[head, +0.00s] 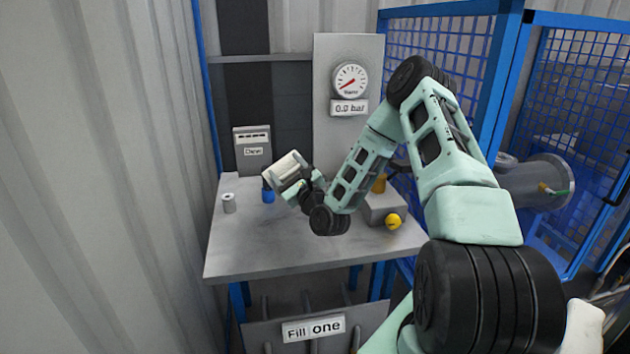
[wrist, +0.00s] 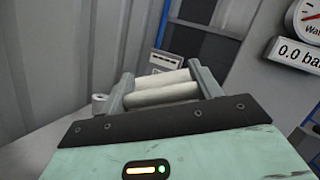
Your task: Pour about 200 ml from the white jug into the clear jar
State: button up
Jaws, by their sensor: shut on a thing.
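The white jug (head: 286,168) is off the table and tilted, its upper end leaning to the left in the head view. My gripper (head: 303,188) is shut on it. In the wrist view the white jug (wrist: 160,92) shows as pale rounded shapes between the two fingers of my gripper (wrist: 163,82). A small blue thing (head: 268,194) stands on the table just below the jug. It may be the clear jar with blue contents, but I cannot tell. The jug's mouth and any stream are not clearly visible.
A small grey can (head: 229,203) stands at the table's left. A grey box (head: 252,150) stands at the back. The gauge (head: 350,80) reads 0.0 bar. The front of the table (head: 270,255) is clear.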

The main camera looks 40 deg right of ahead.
aim_at(299, 167)
jog(key=shift+s+d+r+m+h+p, duration=0.1)
jog(key=shift+d+r+m+h+p, duration=0.2)
jog(key=shift+m, duration=0.25)
jog(key=shift+s+d+r+m+h+p, duration=0.15)
jog(key=shift+r+m+p, duration=0.2)
jog(key=shift+m, duration=0.2)
dwell(1.1)
jog(key=shift+s+d+r+m+h, duration=0.1)
jog(key=shift+d+r+m+h, duration=0.3)
jog(key=shift+d+m, duration=0.25)
dwell(0.7)
jog(key=shift+w+a+f+n+y+b, duration=0.2)
jog(key=shift+a+f+n+y+b, duration=0.3)
jog(key=shift+n, duration=0.8)
jog(key=shift+w+a+f+n+y+b, duration=0.15)
jog(key=shift+a+f+n+y+b, duration=0.35)
jog(key=shift+n, duration=0.85)
jog(key=shift+w+a+f+n+y+b, duration=0.25)
jog(key=shift+a+f+n+y, duration=0.45)
jog(key=shift+n, duration=0.6)
jog(key=shift+f, duration=0.1)
jog(key=shift+w+a+f+n+g+y+b, duration=0.4)
jog(key=shift+a+f+n+b, duration=0.55)
jog(key=shift+f+n, duration=0.7)
jog(key=shift+w+a+f+n+g+y+b, duration=0.2)
jog(key=shift+a+f+n+g+b, duration=0.25)
jog(key=shift+a+f+n+b, duration=0.85)
jog(key=shift+w+a+f+n+g+y+b, duration=0.3)
jog(key=shift+a+f+n+g+b, duration=0.35)
jog(key=shift+f+n, duration=1.25)
